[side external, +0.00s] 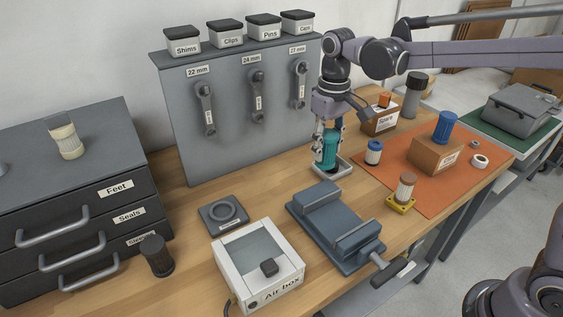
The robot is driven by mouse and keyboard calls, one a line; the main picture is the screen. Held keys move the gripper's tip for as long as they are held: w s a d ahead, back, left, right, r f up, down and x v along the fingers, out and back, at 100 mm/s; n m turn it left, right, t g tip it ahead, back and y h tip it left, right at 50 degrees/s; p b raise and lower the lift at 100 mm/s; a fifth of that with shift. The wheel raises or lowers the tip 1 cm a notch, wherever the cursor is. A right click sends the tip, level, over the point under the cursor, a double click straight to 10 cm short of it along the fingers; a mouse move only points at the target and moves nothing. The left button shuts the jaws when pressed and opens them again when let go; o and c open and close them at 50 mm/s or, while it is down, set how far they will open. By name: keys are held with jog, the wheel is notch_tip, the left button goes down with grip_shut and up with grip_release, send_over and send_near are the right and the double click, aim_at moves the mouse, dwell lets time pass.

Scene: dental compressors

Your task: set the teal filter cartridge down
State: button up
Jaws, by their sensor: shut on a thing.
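The teal filter cartridge (326,150) is upright between the fingers of my gripper (327,140), at the back middle of the bench. My gripper points down and is shut on the cartridge. A small pale square tray (341,172) lies directly under the cartridge. I cannot tell whether the cartridge's bottom touches the tray or hangs just above it, and part of the tray is hidden behind the cartridge.
A blue-grey vise (330,222) stands in front of the tray. A white air box (260,262) and a dark round holder (223,213) are to the left. A blue-topped cartridge (374,152) stands close on the right, on an orange mat (440,197). A tool panel (235,140) rises behind.

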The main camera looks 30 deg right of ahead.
jog(key=s+d+m, duration=0.1)
jog(key=d+m, duration=0.3)
jog(key=d, duration=0.3)
jog(key=f+n, duration=0.1)
jog(key=f, duration=0.2)
jog(key=s+f+n, duration=0.1)
jog(key=f, duration=0.1)
jog(key=s+f+n, duration=0.1)
jog(key=f, duration=0.2)
jog(key=shift+a+f, duration=0.2)
jog(key=shift+f, duration=0.1)
jog(key=s+d+r+m, duration=0.2)
jog(key=d+r, duration=0.2)
jog(key=d, duration=0.6)
jog(key=s+d+r+m, duration=0.2)
jog(key=d+r+m, duration=0.15)
jog(key=d, duration=0.65)
jog(key=shift+n, duration=0.45)
jog(key=shift+f, duration=4.5)
jog(key=shift+f, duration=0.15)
